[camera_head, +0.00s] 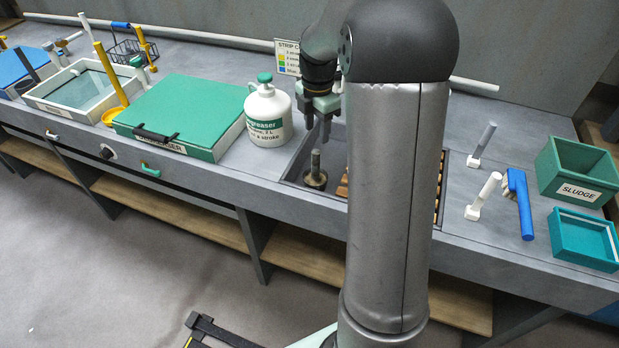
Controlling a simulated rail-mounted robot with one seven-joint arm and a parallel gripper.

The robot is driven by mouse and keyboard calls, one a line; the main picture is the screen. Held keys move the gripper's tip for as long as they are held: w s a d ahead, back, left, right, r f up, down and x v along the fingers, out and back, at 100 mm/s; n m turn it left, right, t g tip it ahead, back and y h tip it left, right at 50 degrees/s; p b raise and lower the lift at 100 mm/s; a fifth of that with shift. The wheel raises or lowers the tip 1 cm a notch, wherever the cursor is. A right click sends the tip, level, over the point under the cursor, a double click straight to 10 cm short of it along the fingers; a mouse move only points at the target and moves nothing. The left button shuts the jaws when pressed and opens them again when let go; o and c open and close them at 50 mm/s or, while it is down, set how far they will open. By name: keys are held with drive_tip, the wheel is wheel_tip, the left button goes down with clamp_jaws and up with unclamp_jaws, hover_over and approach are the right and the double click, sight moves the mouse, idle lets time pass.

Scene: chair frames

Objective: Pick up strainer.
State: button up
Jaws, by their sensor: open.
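What looks like the strainer (316,180) is a dark brass-coloured round piece with an upright grey post. It stands in the left part of a recessed basin (296,166) in the bench. My gripper (318,128) points down above it with its two fingers apart and nothing visible between them. The fingertips appear just above the top of the post, but I cannot tell the exact gap. My own arm hides the middle of the basin.
A white degreaser jug (267,115) stands close left of the basin, beside a green-lidded box (180,112). Slatted brown pieces (342,186) lie in the basin. To the right are a blue brush (522,205), a sludge bin (580,170) and a teal tray (585,240).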

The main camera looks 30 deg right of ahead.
sight(316, 165)
wheel_tip(316, 165, down, 8)
drive_tip(key=shift+r+p, duration=0.1)
drive_tip(key=shift+p, duration=0.2)
drive_tip(key=f, duration=0.2)
drive_tip(key=f+p, duration=0.1)
drive_tip(key=f, duration=0.2)
drive_tip(key=shift+s+a, duration=0.15)
drive_tip(key=shift+s, duration=0.05)
clamp_jaws()
